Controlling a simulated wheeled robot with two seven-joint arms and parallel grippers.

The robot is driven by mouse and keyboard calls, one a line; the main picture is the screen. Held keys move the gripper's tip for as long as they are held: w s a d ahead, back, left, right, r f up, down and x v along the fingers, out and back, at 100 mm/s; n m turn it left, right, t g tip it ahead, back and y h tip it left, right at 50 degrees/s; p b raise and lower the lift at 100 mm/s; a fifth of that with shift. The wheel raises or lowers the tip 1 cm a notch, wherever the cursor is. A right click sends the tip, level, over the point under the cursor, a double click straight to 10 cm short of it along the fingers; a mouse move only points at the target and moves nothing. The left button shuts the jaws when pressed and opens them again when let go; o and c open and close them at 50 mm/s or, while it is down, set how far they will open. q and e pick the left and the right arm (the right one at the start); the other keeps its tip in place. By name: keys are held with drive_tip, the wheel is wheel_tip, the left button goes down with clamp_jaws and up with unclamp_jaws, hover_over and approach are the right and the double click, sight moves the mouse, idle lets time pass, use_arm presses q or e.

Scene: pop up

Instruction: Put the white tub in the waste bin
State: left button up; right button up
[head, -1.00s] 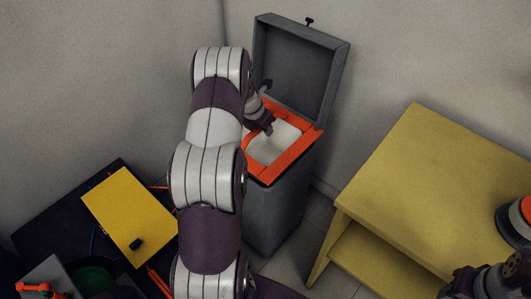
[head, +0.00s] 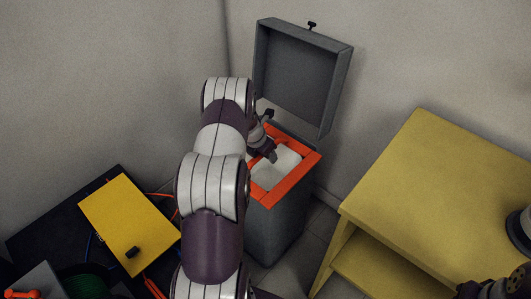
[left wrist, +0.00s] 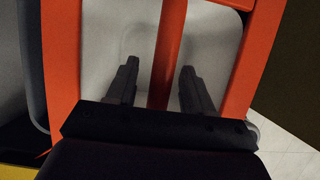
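The waste bin (head: 277,225) is a tall grey box with an orange rim (head: 300,180) and its lid standing open at the back. A pale, whitish surface (head: 283,163) shows inside the rim; I cannot tell whether it is the white tub or the bin's lining. My left gripper (head: 268,153) is at the bin's opening, partly hidden behind my arm. In the left wrist view its fingers (left wrist: 157,72) are apart, one on each side of an orange bar (left wrist: 168,45), with gaps to it. White surfaces with rounded corners lie beyond. My right gripper is only partly visible at the lower right.
The grey lid (head: 300,75) rises behind the opening near the wall. A yellow table (head: 430,180) with a lower shelf stands to the right. A yellow panel (head: 125,220), cables and dark containers lie at the left. Some floor shows beside the bin.

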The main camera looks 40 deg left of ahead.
use_arm(q)
drive_tip(key=shift+r, duration=0.1)
drive_tip(key=shift+r, duration=0.35)
drive_tip(key=p+v, duration=0.3)
drive_tip(key=v, duration=0.8)
drive_tip(key=shift+s, duration=0.1)
drive_tip(key=s+d+r+m+g, duration=0.1)
drive_tip(key=s+d+r+m, duration=0.1)
drive_tip(key=d+m, duration=0.45)
drive_tip(key=s+d+r+m, duration=0.1)
drive_tip(key=d+r+m, duration=0.2)
drive_tip(key=d+m, duration=0.35)
drive_tip(key=s+d+r+m+g, duration=0.2)
drive_tip(key=s+d+m, duration=1)
drive_tip(key=m, duration=1)
drive_tip(key=s+r, duration=0.1)
drive_tip(key=s, duration=0.1)
drive_tip(key=shift+s, duration=0.35)
